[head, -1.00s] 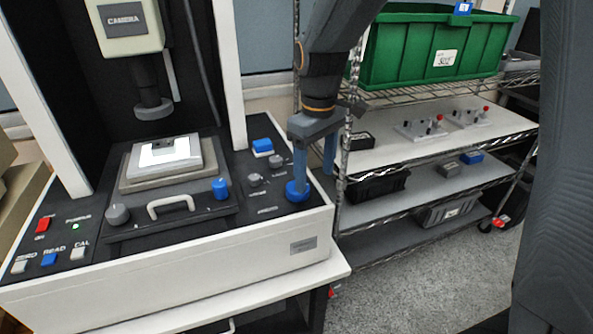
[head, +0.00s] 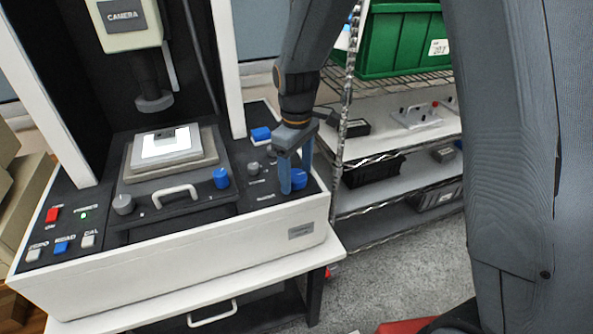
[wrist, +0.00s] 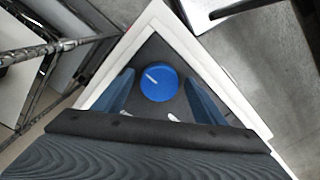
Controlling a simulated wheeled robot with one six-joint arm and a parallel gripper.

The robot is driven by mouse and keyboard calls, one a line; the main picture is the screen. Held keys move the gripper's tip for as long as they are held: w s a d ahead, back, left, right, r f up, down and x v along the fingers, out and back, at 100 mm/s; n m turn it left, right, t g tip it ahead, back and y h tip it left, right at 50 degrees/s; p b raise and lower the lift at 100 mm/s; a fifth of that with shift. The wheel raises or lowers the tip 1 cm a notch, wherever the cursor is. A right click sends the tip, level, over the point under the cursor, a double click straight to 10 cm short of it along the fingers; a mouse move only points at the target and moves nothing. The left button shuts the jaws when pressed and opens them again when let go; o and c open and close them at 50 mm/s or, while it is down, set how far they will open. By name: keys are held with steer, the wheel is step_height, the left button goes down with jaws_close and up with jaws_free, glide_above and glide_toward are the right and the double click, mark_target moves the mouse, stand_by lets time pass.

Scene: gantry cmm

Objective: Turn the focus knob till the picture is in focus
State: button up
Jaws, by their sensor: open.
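A round blue knob (head: 298,179) sits at the front right corner of the machine's black panel. In the wrist view the blue knob (wrist: 159,84) has a white pointer line on its top. My gripper (head: 294,170) points down over this corner. In the wrist view my gripper (wrist: 162,98) is open, with one blue finger on each side of the knob and a visible gap on both sides. The lettering by the knob is too small to read. The camera head (head: 124,22) hangs above a bright white plate (head: 167,143) on the stage. No focus picture is readable here.
Another blue knob (head: 221,178) is by the stage handle (head: 175,195). A wire shelf with a green bin (head: 400,42) stands right of the machine.

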steer(key=shift+c, duration=0.2)
steer(key=c, duration=1)
steer(key=shift+m, duration=0.3)
steer(key=m+p, duration=0.1)
steer(key=m, duration=0.1)
steer(key=shift+r+m, duration=0.1)
steer(key=shift+m, duration=0.2)
steer(key=shift+a+m+p, duration=0.1)
steer(key=shift+m+p, duration=0.55)
steer(key=shift+m, duration=1.25)
steer(key=o, duration=1)
